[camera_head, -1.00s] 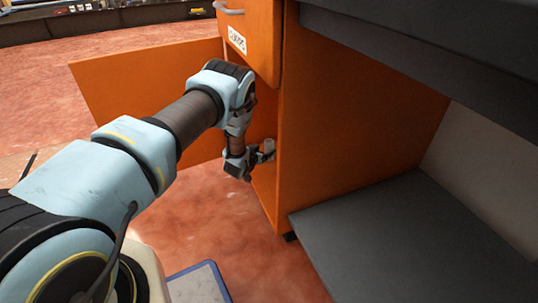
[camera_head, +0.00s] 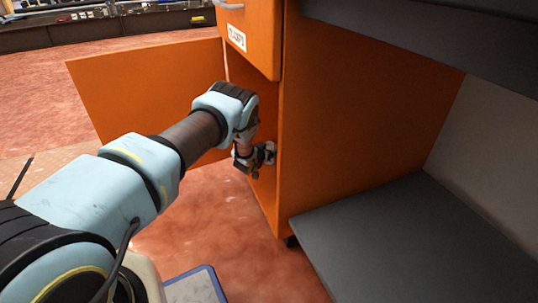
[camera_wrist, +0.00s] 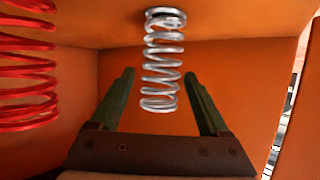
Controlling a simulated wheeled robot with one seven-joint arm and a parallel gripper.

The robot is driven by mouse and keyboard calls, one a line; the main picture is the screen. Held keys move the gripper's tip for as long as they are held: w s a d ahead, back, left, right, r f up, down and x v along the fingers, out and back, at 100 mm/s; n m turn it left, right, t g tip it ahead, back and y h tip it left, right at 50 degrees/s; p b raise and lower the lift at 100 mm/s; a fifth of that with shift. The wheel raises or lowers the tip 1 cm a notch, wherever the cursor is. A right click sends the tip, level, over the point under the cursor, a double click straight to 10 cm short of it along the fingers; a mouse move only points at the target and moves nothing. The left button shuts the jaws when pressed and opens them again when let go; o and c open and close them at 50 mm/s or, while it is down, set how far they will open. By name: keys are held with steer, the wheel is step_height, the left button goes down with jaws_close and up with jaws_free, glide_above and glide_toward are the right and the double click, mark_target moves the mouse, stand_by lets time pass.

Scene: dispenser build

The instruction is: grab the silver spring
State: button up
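My gripper (camera_wrist: 158,82) is open, with one dark green finger on each side of the spring's lower coils. Gaps show between the fingers and the coils, so it holds nothing. In the head view my gripper (camera_head: 264,155) is at the opening of the orange cabinet (camera_head: 350,110). The spring cannot be made out there.
A red spring (camera_wrist: 28,68) stands close by on the left in the wrist view. The cabinet's open door (camera_head: 130,95) spreads left, and a drawer (camera_head: 253,38) is above my gripper. A dark grey shelf (camera_head: 400,235) lies to the right.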

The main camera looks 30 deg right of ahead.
jaws_close()
stand_by(0.4)
